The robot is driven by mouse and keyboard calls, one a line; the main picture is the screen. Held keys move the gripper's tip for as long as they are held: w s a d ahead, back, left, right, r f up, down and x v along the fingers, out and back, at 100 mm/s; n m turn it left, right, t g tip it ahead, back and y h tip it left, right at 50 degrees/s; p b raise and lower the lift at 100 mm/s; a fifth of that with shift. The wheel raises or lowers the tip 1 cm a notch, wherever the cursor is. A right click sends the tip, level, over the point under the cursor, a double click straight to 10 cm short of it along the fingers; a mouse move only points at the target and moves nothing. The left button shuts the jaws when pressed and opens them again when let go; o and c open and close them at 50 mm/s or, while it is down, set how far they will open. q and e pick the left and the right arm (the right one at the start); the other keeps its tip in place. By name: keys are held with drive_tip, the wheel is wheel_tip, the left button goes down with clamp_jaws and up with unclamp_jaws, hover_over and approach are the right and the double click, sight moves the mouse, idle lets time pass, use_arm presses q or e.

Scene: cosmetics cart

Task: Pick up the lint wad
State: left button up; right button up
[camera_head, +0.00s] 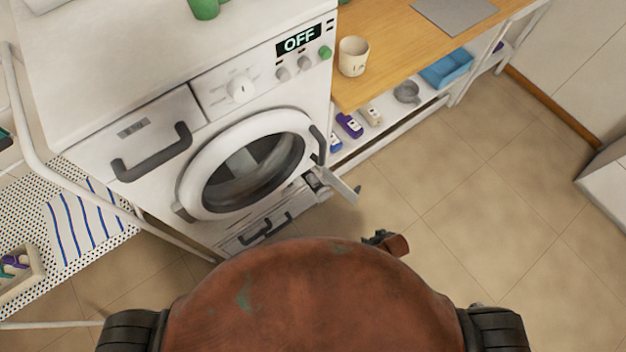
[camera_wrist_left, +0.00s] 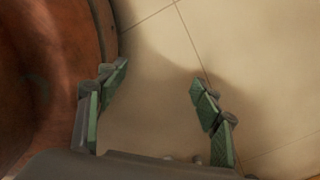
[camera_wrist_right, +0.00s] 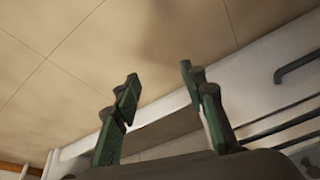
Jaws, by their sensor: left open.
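I cannot make out the lint wad in any view. A small open flap (camera_head: 339,188) sticks out at the lower right of the washing machine (camera_head: 120,50), beside a dark opening whose inside is too small to read. My right gripper (camera_head: 379,238) shows small and dark past my own body in the head view, below and right of the flap. In the right wrist view its fingers (camera_wrist_right: 160,77) are apart with nothing seen between them. My left gripper (camera_wrist_left: 158,77) is open and empty above the floor in the left wrist view; my body hides it in the head view.
The machine's round door (camera_head: 248,165) is shut and its display (camera_head: 299,40) reads OFF. A wooden counter (camera_head: 390,25) with a cup (camera_head: 353,56) stands to the right, above a shelf with bottles, a grey jug (camera_head: 407,92) and a blue tray (camera_head: 446,68). The floor (camera_head: 480,200) at right is clear.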

drive_tip(key=w+a+r+n+b, duration=0.1)
drive_tip(key=w+a+r, duration=0.4)
drive_tip(key=w+r, duration=0.1)
drive_tip(key=n+y+b, duration=0.2)
drive_tip(key=n+y, duration=0.1)
drive_tip(key=n, duration=0.2)
approach(313, 179)
drive_tip(key=shift+s+d+f+t, duration=0.25)
drive_tip(key=shift+s+f+t, duration=0.15)
drive_tip(key=shift+f, duration=0.35)
drive_tip(key=shift+w+a+r, duration=0.1)
drive_tip(key=shift+w+r, duration=0.05)
drive_tip(key=shift+w, duration=0.15)
use_arm(q)
wheel_tip(313, 179, down, 5)
drive_tip(key=s+b, duration=0.2)
use_arm(e)
drive_tip(key=x, duration=0.3)
drive_tip(key=shift+a, duration=0.15)
drive_tip(key=b+x, duration=0.2)
drive_tip(key=x, duration=0.2)
drive_tip(key=shift+a, duration=0.15)
drive_tip(key=shift+w+a+f, duration=0.15)
drive_tip(key=shift+f, duration=0.1)
use_arm(q)
drive_tip(key=w, duration=0.7)
drive_tip(key=shift+w+d+r, duration=0.15)
drive_tip(key=shift+d+r, duration=0.1)
drive_tip(key=shift+d, duration=0.15)
